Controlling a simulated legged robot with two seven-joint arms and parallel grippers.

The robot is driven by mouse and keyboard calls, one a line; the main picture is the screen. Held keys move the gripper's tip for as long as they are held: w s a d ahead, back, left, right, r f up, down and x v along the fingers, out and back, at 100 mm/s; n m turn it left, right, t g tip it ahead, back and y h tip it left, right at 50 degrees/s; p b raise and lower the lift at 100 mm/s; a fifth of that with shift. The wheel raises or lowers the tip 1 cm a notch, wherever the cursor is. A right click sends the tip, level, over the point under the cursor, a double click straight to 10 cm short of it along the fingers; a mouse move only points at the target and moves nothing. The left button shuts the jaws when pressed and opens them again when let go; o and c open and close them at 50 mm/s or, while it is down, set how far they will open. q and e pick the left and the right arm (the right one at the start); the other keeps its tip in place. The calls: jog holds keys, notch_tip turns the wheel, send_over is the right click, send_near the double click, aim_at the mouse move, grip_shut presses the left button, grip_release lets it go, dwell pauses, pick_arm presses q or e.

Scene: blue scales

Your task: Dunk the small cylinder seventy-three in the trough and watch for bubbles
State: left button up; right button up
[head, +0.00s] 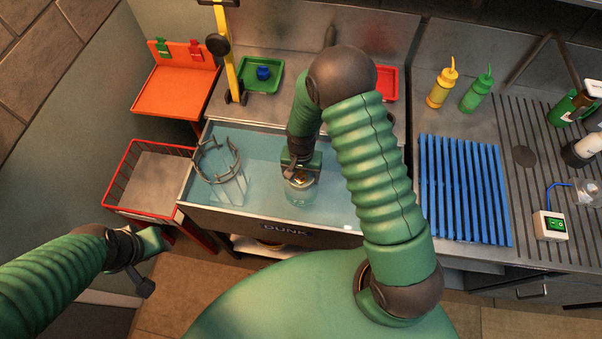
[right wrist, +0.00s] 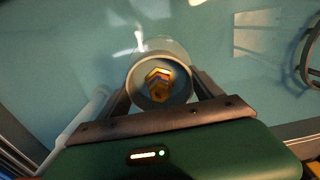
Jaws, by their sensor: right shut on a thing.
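The trough (head: 240,218), marked DUNK on its front, holds pale blue water. My right gripper (head: 300,172) is over the water in the middle of the trough, shut on a small pale cylinder (head: 299,195). In the right wrist view the cylinder (right wrist: 133,82) sits between the fingers, with a brass hexagonal fitting on its round top. Its body looks at least partly in the water; I cannot tell how deep. No number is readable on it, and I can make out no clear bubbles. My left gripper (head: 148,270) is low, left of the trough's front; its jaws are unclear.
A dark wire cage (head: 218,160) stands in the trough's left end. A red wire basket (head: 128,175) is left of it. Behind are an orange stand (head: 175,92), yellow post (head: 228,50) and green tray (head: 268,88). A blue slatted rack (head: 465,190) lies right of my right arm.

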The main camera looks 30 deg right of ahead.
jog(key=shift+f+b, duration=1.25)
jog(key=shift+f, duration=0.9)
jog(key=shift+r, duration=0.1)
dwell(1.1)
notch_tip(320, 180, up, 25)
jog(key=p, duration=2)
jog(key=shift+p, duration=0.35)
jog(key=shift+d+r, duration=0.1)
